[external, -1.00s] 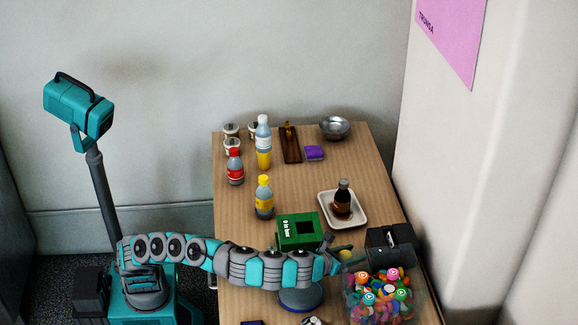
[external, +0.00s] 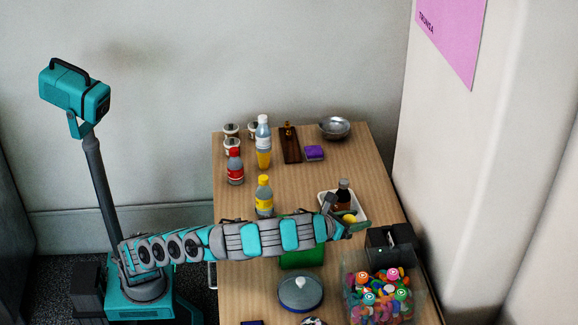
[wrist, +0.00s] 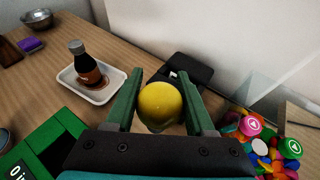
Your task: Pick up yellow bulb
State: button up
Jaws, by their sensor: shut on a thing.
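The yellow bulb (wrist: 160,104) is between the fingers of my gripper (wrist: 162,90) in the wrist view, and the gripper is shut on it. In the external view the bulb (external: 350,218) shows as a small yellow shape at the end of my arm, by my gripper (external: 345,213), in front of the white tray. The bulb's lower part is hidden by the gripper in the wrist view. Whether it is clear of the table or tray is hard to tell exactly, but it appears raised.
A white tray (wrist: 66,88) holds a dark bottle (wrist: 84,62). A green box (external: 302,258) is partly hidden under my arm. A clear bin of colourful pieces (external: 382,300) and a black device (external: 390,242) stand at the right. Several bottles stand farther back.

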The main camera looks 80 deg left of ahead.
jog(key=shift+r+p, duration=0.95)
jog(key=shift+r, duration=1.3)
